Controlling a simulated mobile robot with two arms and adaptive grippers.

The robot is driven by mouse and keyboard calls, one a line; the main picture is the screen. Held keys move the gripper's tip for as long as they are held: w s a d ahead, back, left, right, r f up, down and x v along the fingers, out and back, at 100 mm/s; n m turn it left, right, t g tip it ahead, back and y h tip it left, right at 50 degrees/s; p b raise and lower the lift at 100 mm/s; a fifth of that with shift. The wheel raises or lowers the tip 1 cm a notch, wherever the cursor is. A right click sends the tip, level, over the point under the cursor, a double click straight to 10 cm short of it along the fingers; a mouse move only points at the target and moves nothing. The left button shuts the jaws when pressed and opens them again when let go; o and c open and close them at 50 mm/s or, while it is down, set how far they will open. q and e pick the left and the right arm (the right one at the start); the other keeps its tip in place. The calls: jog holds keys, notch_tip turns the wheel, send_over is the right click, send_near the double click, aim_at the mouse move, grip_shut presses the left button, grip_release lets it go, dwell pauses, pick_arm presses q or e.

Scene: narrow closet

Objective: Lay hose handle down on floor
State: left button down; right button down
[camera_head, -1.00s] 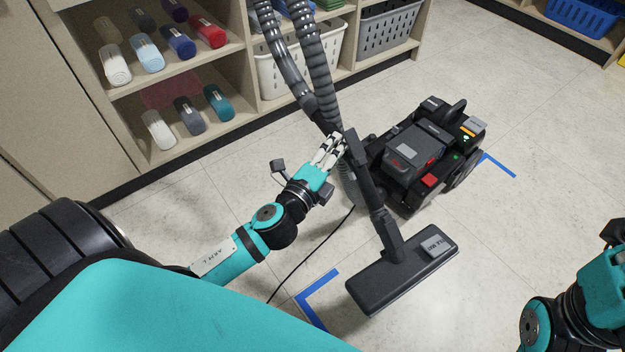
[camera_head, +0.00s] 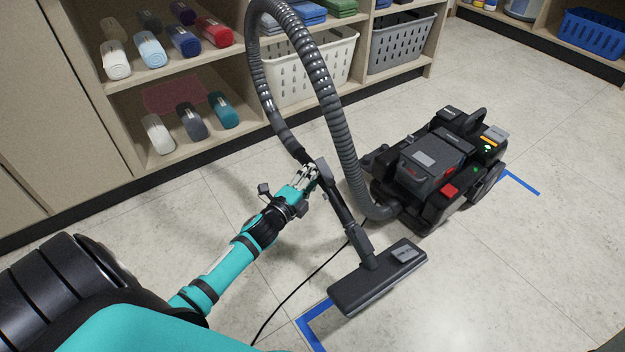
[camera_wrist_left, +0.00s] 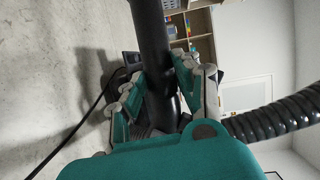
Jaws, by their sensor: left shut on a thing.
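The hose handle (camera_head: 331,186) is a dark grey wand that slopes down to a flat floor head (camera_head: 378,279) on the floor. My left gripper (camera_head: 314,172) is shut on the upper part of the handle. The left wrist view shows the black tube (camera_wrist_left: 154,60) between the gripper's fingers. A ribbed grey hose (camera_head: 335,115) rises from the handle, loops above it and comes down to the black vacuum body (camera_head: 437,165). The handle is tilted and held above the floor at its upper end. My right gripper is not in the head view.
Shelves at the back hold several rolled cloths, a white basket (camera_head: 308,72) and a grey basket (camera_head: 398,45). Blue tape corners (camera_head: 312,325) mark the floor around the vacuum. A thin black cord (camera_head: 300,287) lies on the floor. Floor at the right is clear.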

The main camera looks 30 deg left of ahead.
pick_arm(q)
notch_tip(320, 180, down, 6)
jog(key=b, duration=0.6)
jog(key=shift+f, duration=0.25)
jog(key=shift+f+b, duration=0.5)
jog(key=shift+f, duration=0.1)
jog(key=c, duration=1)
grip_release()
jog(key=shift+o, duration=0.7)
jog(key=s, duration=1.2)
jog(key=shift+r, duration=0.4)
jog(key=shift+s+r, duration=0.1)
